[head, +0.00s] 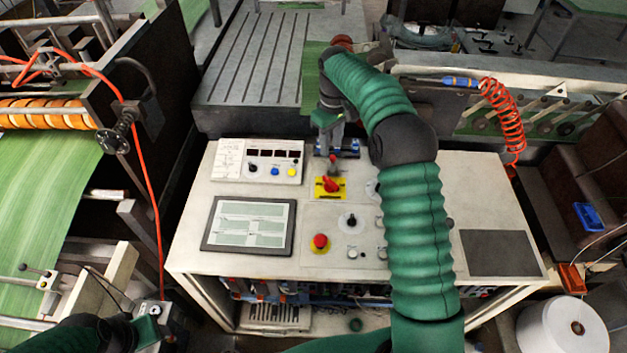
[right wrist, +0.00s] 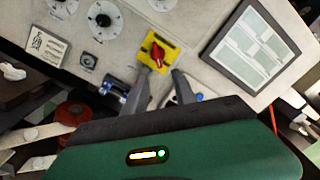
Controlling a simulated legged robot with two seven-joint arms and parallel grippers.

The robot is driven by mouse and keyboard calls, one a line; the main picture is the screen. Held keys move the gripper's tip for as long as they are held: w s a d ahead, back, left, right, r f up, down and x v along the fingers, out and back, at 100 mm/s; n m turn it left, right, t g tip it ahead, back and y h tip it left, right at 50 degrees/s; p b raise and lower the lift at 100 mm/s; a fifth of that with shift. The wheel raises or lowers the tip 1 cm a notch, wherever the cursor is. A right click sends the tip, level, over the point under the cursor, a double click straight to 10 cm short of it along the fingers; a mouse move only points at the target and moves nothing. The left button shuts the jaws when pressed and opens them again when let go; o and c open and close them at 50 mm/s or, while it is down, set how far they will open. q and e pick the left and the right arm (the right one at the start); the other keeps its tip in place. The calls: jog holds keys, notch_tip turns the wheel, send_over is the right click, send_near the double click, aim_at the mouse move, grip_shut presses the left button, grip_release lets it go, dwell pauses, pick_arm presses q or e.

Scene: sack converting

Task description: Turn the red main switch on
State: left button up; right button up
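The red main switch (head: 331,185) is a red rotary knob on a yellow plate (head: 319,193), on the sloping top of the pale control desk. In the right wrist view the red knob (right wrist: 157,54) sits on its yellow plate just beyond the fingertips. My right gripper (head: 333,163) reaches down from behind the switch. In the right wrist view its two fingers (right wrist: 155,78) stand apart with nothing between them, short of the knob. My left gripper (head: 146,328) shows only in part at the lower left; its fingers cannot be made out.
A red mushroom button (head: 320,242) on yellow and a black knob (head: 351,220) are in front of the switch. A display panel (head: 249,225) lies to the left, with a meter box (head: 273,161) behind it. My right arm covers the desk's right-middle part.

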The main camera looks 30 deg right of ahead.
jog(key=p, duration=0.2)
send_over(329, 180)
jog(key=d, duration=0.1)
notch_tip(329, 180, down, 9)
jog(key=shift+d+f, duration=0.1)
jog(key=shift+f, duration=0.1)
jog(key=f, duration=0.1)
jog(key=a+f, duration=0.1)
jog(key=f, duration=0.1)
jog(key=f+p, duration=0.1)
jog(key=f, duration=0.1)
jog(key=shift+a+f, duration=0.25)
jog(key=shift+a, duration=0.05)
jog(key=shift+f, duration=0.25)
jog(key=shift+d+f, duration=0.15)
jog(key=shift+d, duration=0.45)
jog(key=c, duration=0.3)
jog(key=shift+c, duration=1.2)
jog(key=shift+a, duration=0.1)
grip_shut()
pick_arm(q)
jog(key=r, duration=0.2)
jog(key=d+r, duration=0.1)
jog(key=shift+w+r, duration=0.15)
jog(key=shift+w, duration=0.1)
pick_arm(e)
jog(key=shift+a, duration=0.2)
